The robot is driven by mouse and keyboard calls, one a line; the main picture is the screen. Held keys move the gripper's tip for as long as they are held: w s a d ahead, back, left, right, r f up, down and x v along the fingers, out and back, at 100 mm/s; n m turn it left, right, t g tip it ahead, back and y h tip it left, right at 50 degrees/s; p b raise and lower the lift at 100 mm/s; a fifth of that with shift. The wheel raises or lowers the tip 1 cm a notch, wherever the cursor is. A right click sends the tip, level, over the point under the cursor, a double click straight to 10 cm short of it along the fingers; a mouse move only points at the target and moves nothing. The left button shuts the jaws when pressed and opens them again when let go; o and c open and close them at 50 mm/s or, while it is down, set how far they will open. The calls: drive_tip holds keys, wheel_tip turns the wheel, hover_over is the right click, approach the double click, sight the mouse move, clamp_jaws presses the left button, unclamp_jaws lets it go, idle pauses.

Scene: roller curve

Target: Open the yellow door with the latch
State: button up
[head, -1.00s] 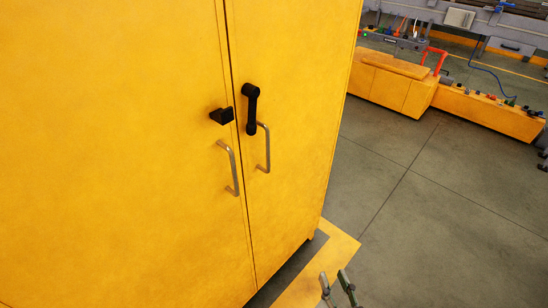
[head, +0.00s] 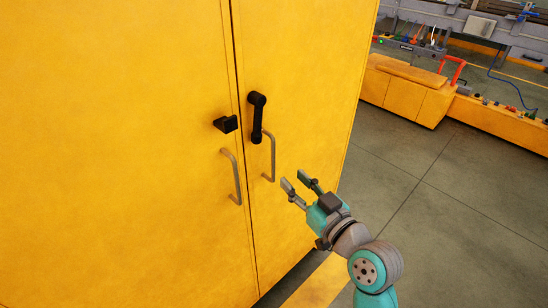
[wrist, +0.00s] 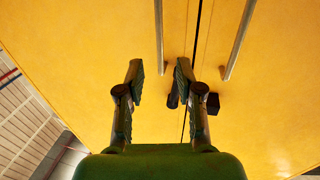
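The yellow cabinet has two doors, a left door (head: 120,150) and a right door (head: 300,80), both shut with a narrow seam between them. A black latch lever (head: 257,116) hangs nearly upright on the right door, beside a black catch block (head: 226,124) on the left door. Silver bar handles, left (head: 232,177) and right (head: 270,156), sit below them. My gripper (head: 294,181) is open and empty, to the right of and below the latch. In the wrist view, my open fingers (wrist: 159,82) point toward the doors; one finger partly hides the latch (wrist: 173,101).
A yellow workbench (head: 405,92) with tools and a red-orange handle stands behind to the right. Grey floor (head: 450,190) right of the cabinet is clear. A yellow floor stripe (head: 322,283) runs near the cabinet base.

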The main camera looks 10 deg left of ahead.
sight(274, 160)
drive_tip(key=x, duration=1)
clamp_jaws()
